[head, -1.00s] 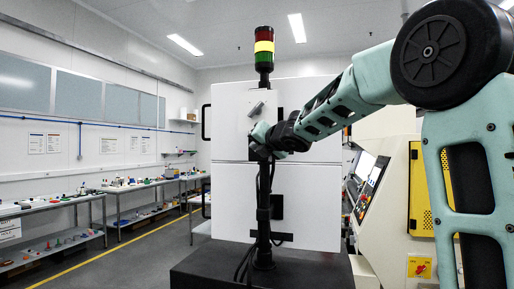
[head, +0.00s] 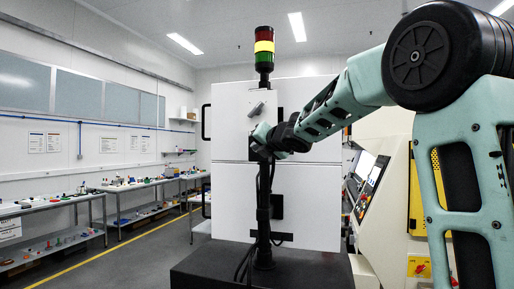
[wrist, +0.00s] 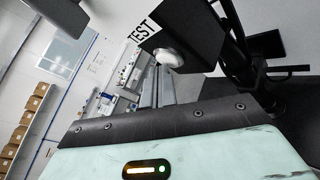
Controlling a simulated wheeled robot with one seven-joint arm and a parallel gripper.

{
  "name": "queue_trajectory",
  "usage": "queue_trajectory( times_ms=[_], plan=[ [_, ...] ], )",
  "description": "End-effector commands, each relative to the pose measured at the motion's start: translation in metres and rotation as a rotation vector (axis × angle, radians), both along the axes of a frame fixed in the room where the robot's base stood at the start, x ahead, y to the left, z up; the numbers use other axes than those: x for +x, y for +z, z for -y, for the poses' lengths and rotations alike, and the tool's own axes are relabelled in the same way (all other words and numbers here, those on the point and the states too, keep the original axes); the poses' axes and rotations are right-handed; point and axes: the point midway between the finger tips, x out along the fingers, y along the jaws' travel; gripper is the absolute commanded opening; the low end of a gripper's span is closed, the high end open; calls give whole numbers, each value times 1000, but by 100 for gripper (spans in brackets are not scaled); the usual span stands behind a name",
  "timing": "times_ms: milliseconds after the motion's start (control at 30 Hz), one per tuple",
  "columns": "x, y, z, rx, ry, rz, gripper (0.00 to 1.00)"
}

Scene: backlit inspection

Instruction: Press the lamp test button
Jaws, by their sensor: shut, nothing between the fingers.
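The lamp test button is a white round cap (wrist: 168,58) on a black box (wrist: 190,32) in the wrist view. A white label reading TEST (wrist: 143,30) is beside it. In the head view I cannot make out the button. My gripper (head: 262,134) is at the top of a black post (head: 264,205), in front of the white cabinet. It is shut and empty. Its fingertips are small and dark in the head view, so I cannot tell whether they touch the button. The wrist view shows no clear fingertips against the cap.
A white cabinet (head: 231,120) with a red, yellow and green signal lamp (head: 264,48) stands behind the post. The post rises from a dark pedestal (head: 200,270). A cream machine with a control panel (head: 368,188) stands at right. Benches (head: 130,186) line the left wall; the left aisle is clear.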

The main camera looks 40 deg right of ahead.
Motion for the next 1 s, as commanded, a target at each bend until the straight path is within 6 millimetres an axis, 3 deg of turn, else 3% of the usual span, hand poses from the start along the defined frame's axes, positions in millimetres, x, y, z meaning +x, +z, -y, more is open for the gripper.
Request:
queue_trajectory(
  times_ms=[600,1000],
  plan=[
    [2,0,3,0,-1,1,0],
    [-8,-1,-10,-1,0,0,0]
  ],
)
